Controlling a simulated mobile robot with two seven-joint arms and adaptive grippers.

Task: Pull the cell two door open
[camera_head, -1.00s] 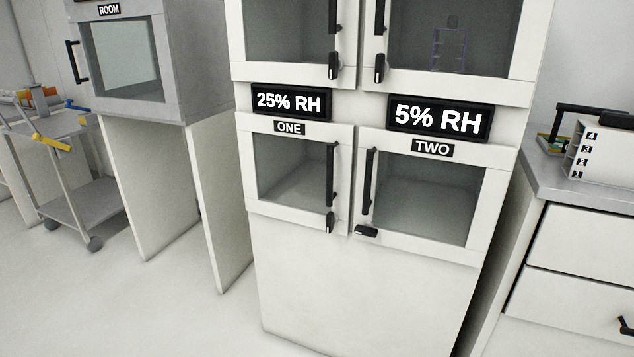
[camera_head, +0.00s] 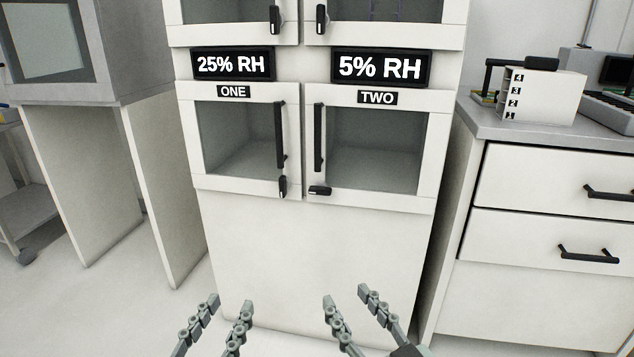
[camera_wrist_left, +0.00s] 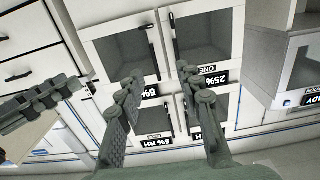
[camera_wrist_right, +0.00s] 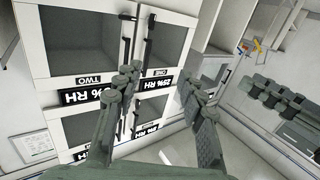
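The cell two door (camera_head: 374,152) is the lower right glass door of the white cabinet, under the "5% RH" display and the "TWO" label (camera_head: 377,97). It is shut. Its black vertical handle (camera_head: 318,137) is on its left edge, and a black latch (camera_head: 320,190) lies horizontal below the handle. My left gripper (camera_head: 230,302) is open and empty, low in front of the cabinet. My right gripper (camera_head: 345,295) is open and empty beside it, below the cell two door. Both are apart from the handle. The door also shows in the right wrist view (camera_wrist_right: 80,42).
The cell one door (camera_head: 237,142) is shut beside it, its latch (camera_head: 283,187) hanging vertical. A drawer counter (camera_head: 560,190) with black handles stands close on the right. A grey-framed chamber on panels (camera_head: 62,45) is on the left. Floor in front is clear.

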